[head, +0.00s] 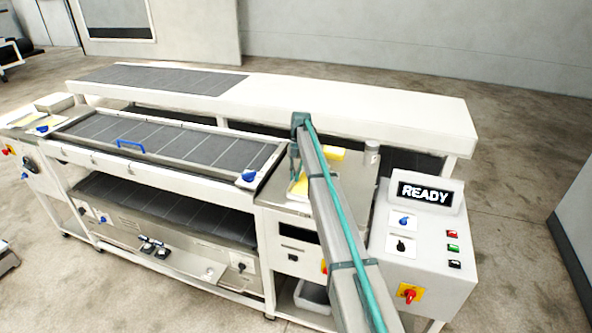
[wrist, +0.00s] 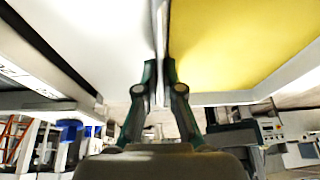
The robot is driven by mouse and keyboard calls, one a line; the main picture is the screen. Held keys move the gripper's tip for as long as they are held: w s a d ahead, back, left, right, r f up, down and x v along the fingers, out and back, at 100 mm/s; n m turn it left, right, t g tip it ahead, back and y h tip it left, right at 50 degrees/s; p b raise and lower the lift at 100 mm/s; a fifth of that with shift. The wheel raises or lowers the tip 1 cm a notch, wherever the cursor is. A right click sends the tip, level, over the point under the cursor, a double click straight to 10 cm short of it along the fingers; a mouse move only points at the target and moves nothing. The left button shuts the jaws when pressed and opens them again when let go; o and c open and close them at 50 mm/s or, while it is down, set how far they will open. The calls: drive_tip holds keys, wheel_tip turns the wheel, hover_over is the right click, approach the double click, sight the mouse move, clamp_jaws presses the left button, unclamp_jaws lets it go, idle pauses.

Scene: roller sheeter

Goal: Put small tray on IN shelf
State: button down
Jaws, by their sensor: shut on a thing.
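The small tray has a white rim and a yellow face, seen large at the upper right of the wrist view (wrist: 225,97). My gripper (wrist: 160,88) is shut on its thin white edge. In the head view my gripper (head: 295,163) hangs over the metal top at the right end of the roller machine. A pale tray with yellow on it (head: 298,188) shows just left of my arm there, partly hidden by the arm. No IN label is readable, so I cannot tell which surface is the IN shelf.
The metal top (head: 352,185) adjoins the long dark-belted machine bed (head: 170,138) with a blue handle. A yellow block (head: 333,154) lies behind my arm. A control box reading READY (head: 425,194) stands at right. A long white bench (head: 360,108) runs behind.

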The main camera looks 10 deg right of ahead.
drive_tip(key=c, duration=1.3)
unclamp_jaws()
drive_tip(key=v, duration=0.6)
drive_tip(key=shift+r+b, duration=0.4)
drive_tip(key=shift+w+d+r+p, duration=0.1)
drive_tip(key=shift+w+r+p, duration=0.15)
drive_tip(key=shift+r+p, duration=0.15)
